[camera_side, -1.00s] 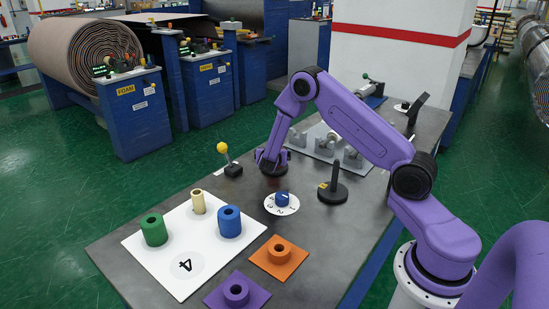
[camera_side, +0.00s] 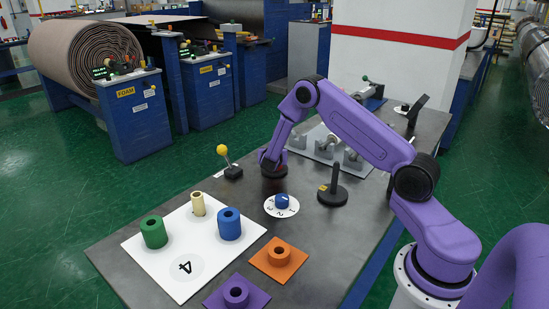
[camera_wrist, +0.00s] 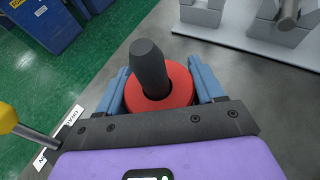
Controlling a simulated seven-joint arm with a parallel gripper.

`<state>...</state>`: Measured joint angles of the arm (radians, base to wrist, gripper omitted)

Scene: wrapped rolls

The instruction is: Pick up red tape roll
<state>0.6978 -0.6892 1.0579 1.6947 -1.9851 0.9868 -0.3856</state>
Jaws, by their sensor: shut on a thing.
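The red tape roll (camera_wrist: 182,84) sits around a dark upright post (camera_wrist: 149,65) in the wrist view, with the post's rounded top sticking out of the hole. My gripper (camera_wrist: 159,80) has one blue finger on each side of the roll and is shut on it. In the side view my gripper (camera_side: 272,160) is low over a round dark base at the table's far left edge. The roll is mostly hidden there by the fingers, so I cannot tell whether it is raised from the base.
A yellow-knobbed lever (camera_side: 222,150) stands close left of my gripper. A bare black post (camera_side: 333,184) and a blue-knobbed dial (camera_side: 282,202) are nearer the camera. Green (camera_side: 154,232), cream (camera_side: 198,204) and blue (camera_side: 229,224) rolls stand on a white board (camera_side: 150,265). Grey metal fixtures lie behind.

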